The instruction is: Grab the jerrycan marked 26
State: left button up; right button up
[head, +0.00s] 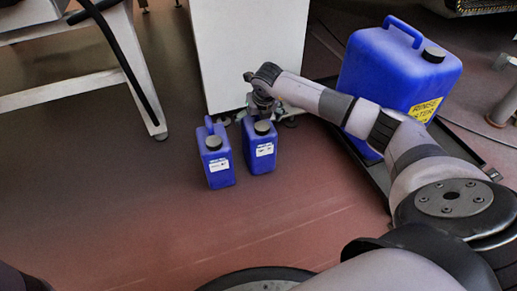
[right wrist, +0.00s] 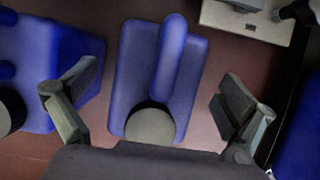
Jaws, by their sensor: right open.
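Two small blue jerrycans with black caps and white labels stand upright side by side on the floor in the head view, the left one (head: 219,168) and the right one (head: 261,152). Their label text is too small to read, so I cannot tell which is 26. My right gripper is above the right jerrycan. In the right wrist view, my right gripper (right wrist: 158,84) is open, with its fingers on either side of that jerrycan (right wrist: 130,75) and visible gaps to both. The other small jerrycan (right wrist: 35,60) is at the left. My left gripper is out of view.
A large blue jerrycan (head: 388,72) with a yellow rinse water label stands in a dark tray (head: 376,180) at the right, behind my right arm. A white cabinet (head: 245,50) is just behind the small jerrycans. A white-legged table (head: 140,70) is at left. Floor in front is clear.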

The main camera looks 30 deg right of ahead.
jog(key=shift+w+f, duration=0.2)
jog(key=shift+f, duration=0.4)
jog(key=shift+r, duration=0.15)
jog(key=c, duration=1.9)
jog(key=shift+w+r, duration=0.1)
jog(key=shift+c, duration=0.3)
